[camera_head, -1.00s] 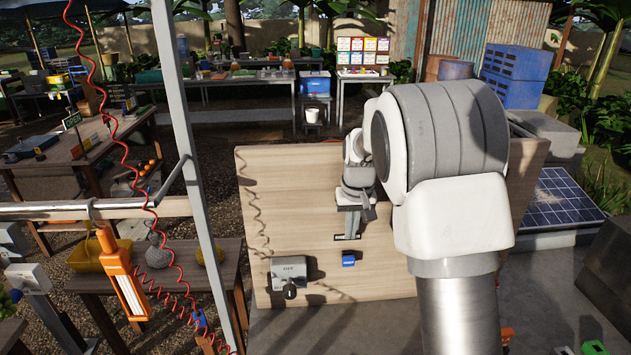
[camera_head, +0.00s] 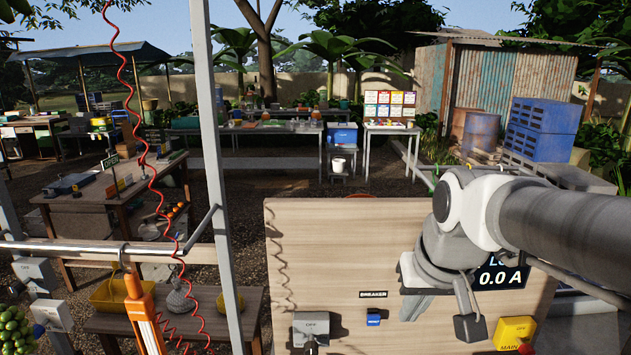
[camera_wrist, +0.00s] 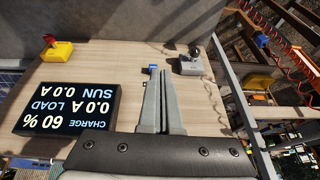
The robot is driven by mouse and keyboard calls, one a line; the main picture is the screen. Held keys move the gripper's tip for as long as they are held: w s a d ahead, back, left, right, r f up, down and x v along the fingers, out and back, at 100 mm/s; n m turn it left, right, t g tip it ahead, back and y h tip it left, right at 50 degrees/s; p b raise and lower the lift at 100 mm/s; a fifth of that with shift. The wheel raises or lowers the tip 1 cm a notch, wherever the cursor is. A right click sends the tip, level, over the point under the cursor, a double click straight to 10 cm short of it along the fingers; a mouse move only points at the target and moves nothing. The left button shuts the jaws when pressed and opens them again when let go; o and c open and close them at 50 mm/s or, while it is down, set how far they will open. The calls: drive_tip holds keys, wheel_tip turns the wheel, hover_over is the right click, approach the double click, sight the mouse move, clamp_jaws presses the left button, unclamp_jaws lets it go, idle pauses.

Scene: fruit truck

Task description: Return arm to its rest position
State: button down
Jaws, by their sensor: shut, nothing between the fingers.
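My gripper (camera_head: 470,326) is in front of the right part of a wooden panel (camera_head: 312,250) in the head view, with my arm reaching in from the right edge. In the wrist view my gripper's two grey fingers (camera_wrist: 162,78) lie side by side, shut and empty, over the panel. A blue breaker (camera_head: 374,318) sits under its label and is left of my gripper in the head view. It also shows just past the fingertips in the wrist view (camera_wrist: 153,69). A gap between fingers and panel is hard to judge.
A grey switch box (camera_head: 311,325), a yellow switch box (camera_head: 515,330) and a dark display (camera_head: 505,278) are on the panel; my arm partly hides the display. A metal post (camera_head: 212,170), a rail and a red coiled cord (camera_head: 137,110) stand left.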

drive_tip(key=s+f+t, duration=0.1)
drive_tip(key=s, duration=1)
drive_tip(key=shift+f+h, duration=0.2)
drive_tip(key=shift+h, duration=0.1)
drive_tip(key=shift+w, duration=0.1)
idle(0.7)
